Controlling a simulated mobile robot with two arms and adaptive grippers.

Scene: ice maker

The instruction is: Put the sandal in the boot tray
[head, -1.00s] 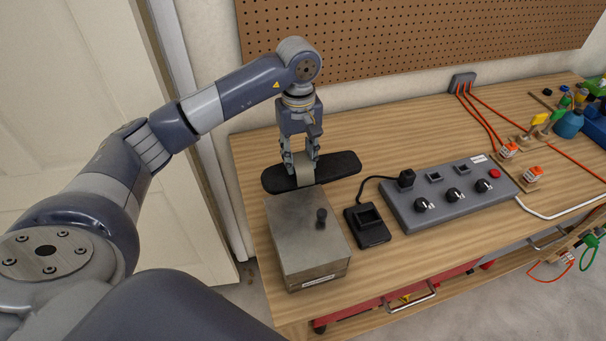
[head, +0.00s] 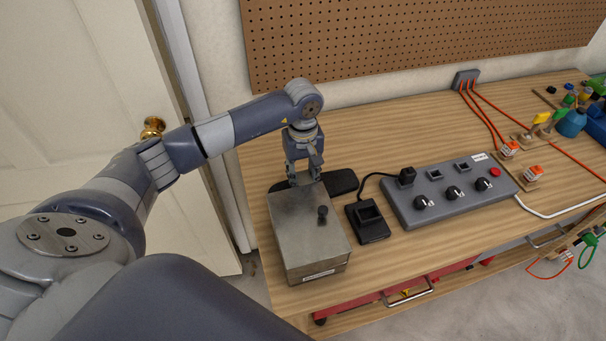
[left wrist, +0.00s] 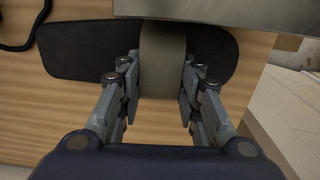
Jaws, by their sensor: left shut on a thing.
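The sandal (head: 342,181) is a flat black sole with a grey strap. In the head view it lies across the back of the bench's left part, its middle hidden behind a metal box. My left gripper (head: 304,176) points down at its middle and is shut on the strap. In the left wrist view the sandal (left wrist: 85,50) runs crosswise, and the fingers of the left gripper (left wrist: 160,95) stand on both sides of the grey strap. I cannot tell whether the sole touches the bench. No boot tray can be made out. My right gripper is out of view.
The metal box (head: 296,222) with a black knob stands right in front of the sandal; its edge shows in the left wrist view (left wrist: 220,12). A black cradle (head: 368,221) and a grey control panel (head: 448,192) stand to the right. Bare bench lies behind.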

